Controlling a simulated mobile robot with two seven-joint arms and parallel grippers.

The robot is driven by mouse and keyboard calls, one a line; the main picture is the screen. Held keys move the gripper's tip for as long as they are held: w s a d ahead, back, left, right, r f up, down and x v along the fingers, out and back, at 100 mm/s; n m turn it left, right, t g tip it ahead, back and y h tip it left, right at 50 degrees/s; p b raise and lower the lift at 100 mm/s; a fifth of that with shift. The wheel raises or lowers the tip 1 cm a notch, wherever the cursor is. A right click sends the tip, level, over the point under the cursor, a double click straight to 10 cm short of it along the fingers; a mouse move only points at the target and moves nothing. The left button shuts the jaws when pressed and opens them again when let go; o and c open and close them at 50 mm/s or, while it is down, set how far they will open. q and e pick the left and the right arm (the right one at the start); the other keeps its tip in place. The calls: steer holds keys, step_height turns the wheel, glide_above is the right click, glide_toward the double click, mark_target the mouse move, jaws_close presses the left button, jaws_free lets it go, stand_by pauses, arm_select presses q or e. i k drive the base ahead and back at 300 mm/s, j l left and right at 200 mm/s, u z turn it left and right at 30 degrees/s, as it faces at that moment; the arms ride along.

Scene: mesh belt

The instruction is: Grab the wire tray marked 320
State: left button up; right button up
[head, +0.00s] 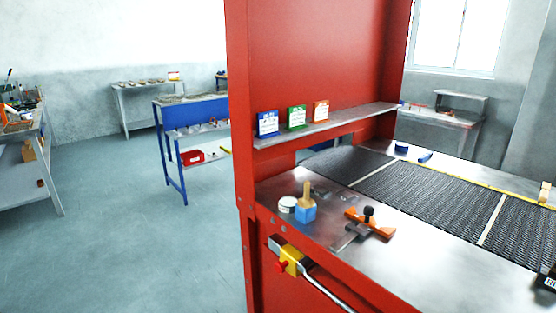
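I cannot make out a wire tray marked 320 in the head view. At the right edge a dark object with a small white-marked label (548,281) is cut off by the frame, and I cannot read its marking for sure. Neither of my grippers is in view.
A red machine frame (310,60) stands ahead, with a shelf (335,127) of small blue, green and orange boxes. Below it a dark mesh belt (430,195) crosses a metal table. A blue block (305,211) and an orange tool (375,226) lie in front. Open floor (150,250) is left.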

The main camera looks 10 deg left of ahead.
mark_target(226, 89)
steer(key=i+j+u, duration=0.3)
steer(key=u, duration=0.2)
steer(key=i+j+u, duration=0.35)
steer(key=u, duration=0.15)
steer(key=i+j+u, duration=0.2)
steer(key=i+u, duration=0.15)
steer(key=i, duration=0.2)
steer(key=i+u, duration=0.35)
steer(key=i, duration=0.2)
steer(key=i+z, duration=0.2)
steer(key=i, duration=0.5)
steer(key=i+j+z, duration=0.2)
steer(key=i, duration=0.45)
steer(key=i+l+z, duration=0.1)
steer(key=i+z, duration=0.3)
steer(key=i, duration=0.2)
steer(key=i+j+z, duration=0.1)
steer(key=i+z, duration=0.3)
steer(key=i, duration=0.2)
steer(key=i+z, duration=0.25)
steer(key=i, duration=0.4)
steer(key=i+z, duration=0.25)
steer(key=i, duration=0.45)
steer(key=i+l, duration=0.1)
steer(key=i, duration=0.6)
steer(key=i+l, duration=0.1)
steer(key=i, duration=0.55)
steer(key=i+l, duration=0.15)
